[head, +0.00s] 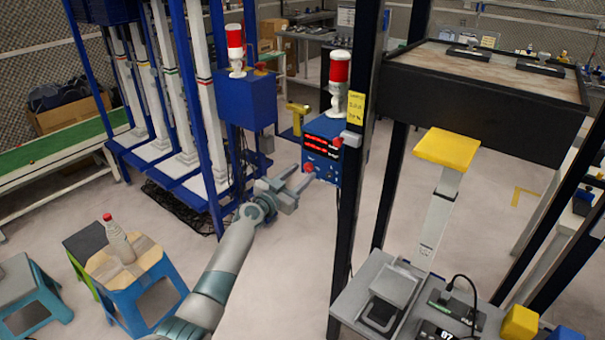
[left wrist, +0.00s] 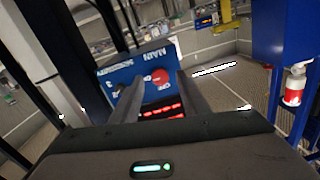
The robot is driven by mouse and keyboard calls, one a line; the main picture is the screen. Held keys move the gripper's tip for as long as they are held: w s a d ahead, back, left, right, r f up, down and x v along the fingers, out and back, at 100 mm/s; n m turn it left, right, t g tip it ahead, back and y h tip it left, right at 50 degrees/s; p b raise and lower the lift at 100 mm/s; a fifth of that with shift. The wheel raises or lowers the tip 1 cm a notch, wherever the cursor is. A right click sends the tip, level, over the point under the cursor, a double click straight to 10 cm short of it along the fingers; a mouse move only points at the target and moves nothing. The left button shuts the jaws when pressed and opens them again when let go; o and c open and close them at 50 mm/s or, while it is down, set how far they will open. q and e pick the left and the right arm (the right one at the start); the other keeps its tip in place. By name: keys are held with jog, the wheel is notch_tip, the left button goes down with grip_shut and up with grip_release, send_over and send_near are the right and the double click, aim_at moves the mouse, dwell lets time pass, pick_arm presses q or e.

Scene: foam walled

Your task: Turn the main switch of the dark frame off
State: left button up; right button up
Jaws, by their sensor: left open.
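The main switch is a red knob (head: 309,168) low on the front of a blue control box (head: 322,140) fixed to the dark frame (head: 350,190). The box also carries red lit displays. My left gripper (head: 304,176) is open, its fingertips close in front of the knob. In the left wrist view the red knob (left wrist: 160,76) shows between the two fingers (left wrist: 155,78), on a blue panel (left wrist: 140,72) lettered MAIN. I cannot tell whether the fingers touch the knob. The switch's on or off position is too small to read surely. My right gripper is not in view.
A red and white signal lamp (head: 338,85) stands above the control box. A blue frame (head: 205,120) with its own blue box (head: 247,100) is to the left. A stool (head: 140,275) bearing a bottle (head: 119,240) stands lower left. A grey bench (head: 385,300) is lower right.

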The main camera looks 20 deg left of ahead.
pick_arm(q)
jog(key=shift+w+d, duration=0.2)
jog(key=shift+w, duration=0.4)
grip_shut()
